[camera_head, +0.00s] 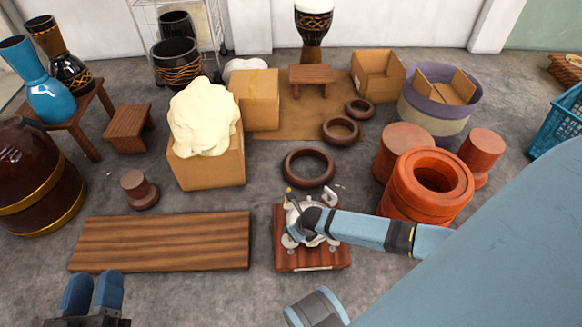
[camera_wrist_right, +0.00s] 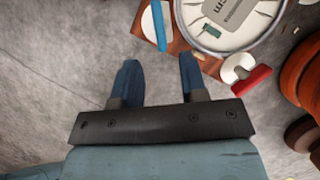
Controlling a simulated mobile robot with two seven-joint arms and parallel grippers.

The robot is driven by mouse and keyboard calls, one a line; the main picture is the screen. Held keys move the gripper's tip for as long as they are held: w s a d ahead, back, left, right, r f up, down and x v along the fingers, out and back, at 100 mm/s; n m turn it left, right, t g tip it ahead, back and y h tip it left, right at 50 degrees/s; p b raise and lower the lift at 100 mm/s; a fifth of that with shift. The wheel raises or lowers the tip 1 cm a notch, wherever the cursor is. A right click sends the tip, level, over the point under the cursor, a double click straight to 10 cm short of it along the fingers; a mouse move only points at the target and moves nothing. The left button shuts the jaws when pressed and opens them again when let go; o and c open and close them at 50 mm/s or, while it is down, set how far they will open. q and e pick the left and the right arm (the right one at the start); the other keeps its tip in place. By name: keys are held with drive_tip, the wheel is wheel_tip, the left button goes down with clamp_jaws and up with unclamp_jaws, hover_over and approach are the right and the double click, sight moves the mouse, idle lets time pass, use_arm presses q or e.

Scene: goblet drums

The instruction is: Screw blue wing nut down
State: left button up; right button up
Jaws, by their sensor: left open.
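A round white drum-like piece (camera_wrist_right: 225,20) with a label sits on a reddish wooden board (camera_head: 283,262) on the floor. A blue wing-shaped part (camera_wrist_right: 160,27), seemingly the blue wing nut, shows at its left edge in the right wrist view. A red wing-shaped part (camera_wrist_right: 251,80) shows at its lower right. A small yellow part (camera_head: 289,190) stands at its far side in the head view. My right gripper (camera_wrist_right: 158,61) is open and empty, its fingertips below the blue part and apart from it. My left gripper (camera_head: 94,281) is open and empty at the lower left.
A striped plank (camera_head: 165,243) lies left of the board. Dark rings (camera_head: 308,167), orange drum bodies (camera_head: 427,190) and a cardboard box (camera_head: 208,172) stand around it.

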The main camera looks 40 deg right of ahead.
drive_tip(key=b+x, duration=0.3)
drive_tip(key=x, duration=0.5)
drive_tip(key=shift+w, duration=0.1)
use_arm(q)
wheel_tip(320, 180, down, 6)
drive_tip(key=g, duration=0.2)
drive_tip(key=shift+d+f+m+g, duration=0.2)
drive_tip(key=shift+m+g, duration=0.1)
drive_tip(key=shift+m, duration=0.1)
use_arm(e)
drive_tip(key=shift+c, duration=0.2)
clamp_jaws()
